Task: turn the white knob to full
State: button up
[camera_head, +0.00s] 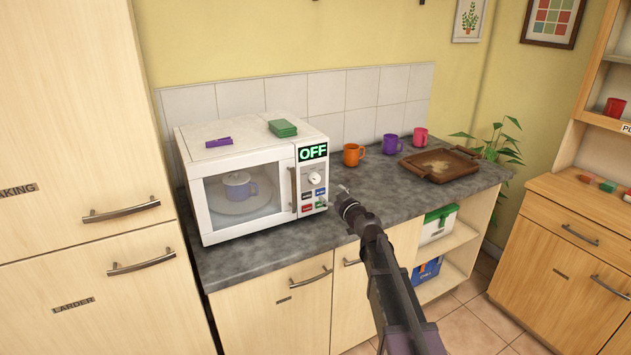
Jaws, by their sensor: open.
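The white knob (315,179) is on the right-hand control panel of a white microwave (211,213), above several small coloured buttons. A display (313,152) above the knob reads OFF in green. The microwave door is closed, and a mug (240,188) with a pale lid shows inside through the glass. My gripper (338,190) is at the end of my dark arm, in front of the panel and a little right of and below the knob. It looks open and empty, apart from the knob. Its fingertips are small and hard to make out.
A purple item (219,142) and a green stack (282,128) lie on the microwave. Orange (351,156), purple (390,146) and pink (420,137) mugs stand behind my gripper, beside a wooden tray (470,168). The grey counter (255,250) is clear in front.

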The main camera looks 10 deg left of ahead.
aim_at(316, 180)
jog(key=x, duration=1)
jog(key=shift+a, duration=0.1)
jog(key=shift+c, duration=0.2)
